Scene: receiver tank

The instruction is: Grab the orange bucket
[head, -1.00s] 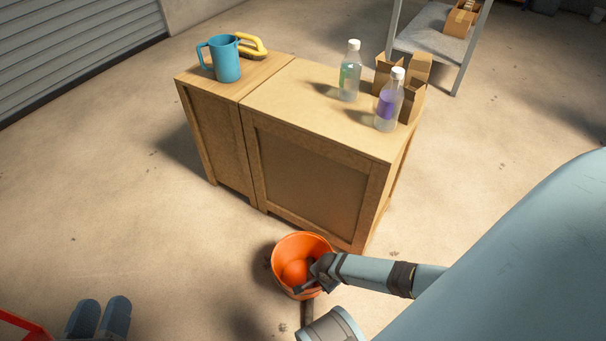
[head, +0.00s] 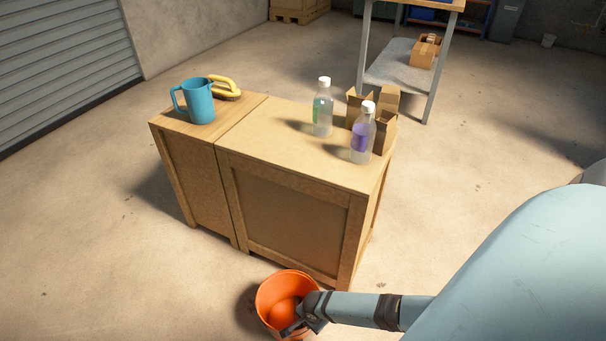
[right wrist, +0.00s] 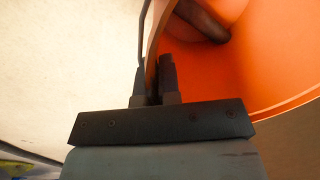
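The orange bucket (head: 264,306) stands on the floor in front of the wooden cabinet, at the bottom of the head view. Its inside is also orange and fills the right part of the right wrist view (right wrist: 262,75). My left gripper is not in view.
The wooden cabinet (head: 290,232) stands right behind the bucket. On it are a blue jug (head: 199,102), a yellow-handled brush (head: 226,88), two bottles (head: 322,110) and cardboard boxes (head: 385,128). A metal shelf (head: 400,68) stands behind. Floor to the left is clear.

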